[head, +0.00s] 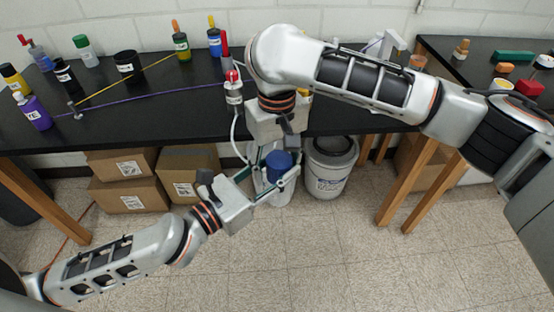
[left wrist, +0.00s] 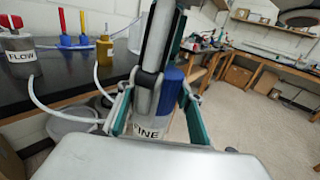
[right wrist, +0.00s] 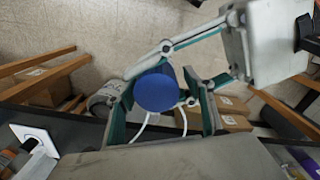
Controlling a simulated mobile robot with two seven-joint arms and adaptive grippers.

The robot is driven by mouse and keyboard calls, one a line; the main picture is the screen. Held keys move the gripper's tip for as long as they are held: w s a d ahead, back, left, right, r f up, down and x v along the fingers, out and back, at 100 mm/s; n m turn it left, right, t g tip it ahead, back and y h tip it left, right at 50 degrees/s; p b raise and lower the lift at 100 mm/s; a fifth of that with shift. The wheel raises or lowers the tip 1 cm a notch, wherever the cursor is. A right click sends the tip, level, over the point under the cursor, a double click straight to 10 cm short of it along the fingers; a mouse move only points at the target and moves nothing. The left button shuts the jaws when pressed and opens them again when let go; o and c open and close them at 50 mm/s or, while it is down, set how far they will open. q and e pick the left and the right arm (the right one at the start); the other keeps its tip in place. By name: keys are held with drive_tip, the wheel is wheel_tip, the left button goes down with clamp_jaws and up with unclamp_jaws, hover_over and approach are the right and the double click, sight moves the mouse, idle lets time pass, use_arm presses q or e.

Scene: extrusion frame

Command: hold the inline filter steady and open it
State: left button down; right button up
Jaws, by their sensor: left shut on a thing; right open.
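The inline filter has a white body (left wrist: 150,128), with part of a label showing, and a round blue cap (head: 278,162). It stands upright in front of the bench's front edge. My left gripper (head: 272,182) is shut on the white body, below the cap. In the left wrist view its green-padded fingers lie on both sides of the body. My right gripper (right wrist: 162,112) points down from above. It is open, with one finger on each side of the blue cap (right wrist: 156,88). I cannot tell whether its fingers touch the cap.
A white hose (left wrist: 62,112) loops towards the filter from the FLOW jar (left wrist: 18,55). The black bench (head: 150,105) carries several bottles. A white bucket (head: 331,166) and cardboard boxes (head: 127,164) stand below. The floor in front is clear.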

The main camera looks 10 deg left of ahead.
drive_tip(key=shift+c, duration=0.4)
drive_tip(key=c, duration=1.1)
drive_tip(key=shift+o, duration=0.3)
drive_tip(key=n, duration=0.4)
drive_tip(key=shift+s+a, duration=0.15)
drive_tip(key=shift+s, duration=0.05)
drive_tip(key=shift+r, duration=0.1)
drive_tip(key=shift+a, duration=0.1)
drive_tip(key=o, duration=1.2)
drive_tip(key=shift+c, duration=0.2)
drive_tip(key=shift+w+d, duration=0.15)
drive_tip(key=shift+d, duration=0.05)
